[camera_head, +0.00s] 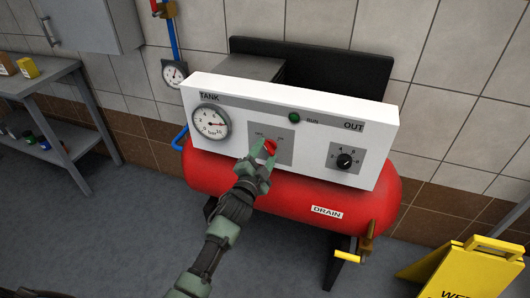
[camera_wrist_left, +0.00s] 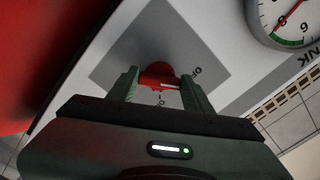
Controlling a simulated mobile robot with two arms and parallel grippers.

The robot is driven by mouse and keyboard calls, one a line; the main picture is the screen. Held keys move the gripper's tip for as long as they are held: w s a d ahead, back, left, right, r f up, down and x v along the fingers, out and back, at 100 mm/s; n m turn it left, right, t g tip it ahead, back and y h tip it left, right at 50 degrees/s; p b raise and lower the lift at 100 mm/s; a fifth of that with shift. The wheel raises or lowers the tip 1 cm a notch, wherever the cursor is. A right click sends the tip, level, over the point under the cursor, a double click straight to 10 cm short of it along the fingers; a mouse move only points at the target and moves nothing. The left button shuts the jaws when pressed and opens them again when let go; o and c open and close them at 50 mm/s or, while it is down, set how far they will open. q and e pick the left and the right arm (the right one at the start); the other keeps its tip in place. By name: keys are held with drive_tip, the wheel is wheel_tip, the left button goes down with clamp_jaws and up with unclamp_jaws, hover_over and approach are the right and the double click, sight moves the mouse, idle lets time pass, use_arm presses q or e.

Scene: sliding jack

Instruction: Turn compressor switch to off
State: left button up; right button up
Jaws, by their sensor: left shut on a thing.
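The compressor (camera_head: 290,180) is a red tank with a white control panel (camera_head: 240,98) on top. Its red rotary switch (camera_head: 270,147) sits on a grey plate (camera_head: 284,150) in the panel's lower middle. My left gripper (camera_head: 262,156) reaches up to the plate, shut on the switch. In the left wrist view the red knob (camera_wrist_left: 158,75) sits between the two fingers of the gripper (camera_wrist_left: 158,88), with a pale mark on its edge. The fingers hide part of the knob and the plate's lettering. My right gripper is not in view.
The panel carries a tank gauge (camera_head: 210,122), a green RUN lamp (camera_head: 294,117) and a black OUT knob (camera_head: 344,161). A yellow drain handle (camera_head: 347,256) sits below the tank. A yellow wet-floor sign (camera_head: 470,270) stands right; a grey shelf (camera_head: 40,85) stands left.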

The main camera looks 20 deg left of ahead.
use_arm(q)
drive_tip(key=shift+f+n, duration=0.15)
drive_tip(key=shift+n, duration=0.75)
drive_tip(key=o, duration=1.4)
drive_tip(key=shift+c, duration=0.2)
drive_tip(key=s, duration=0.8)
drive_tip(key=shift+a, duration=0.15)
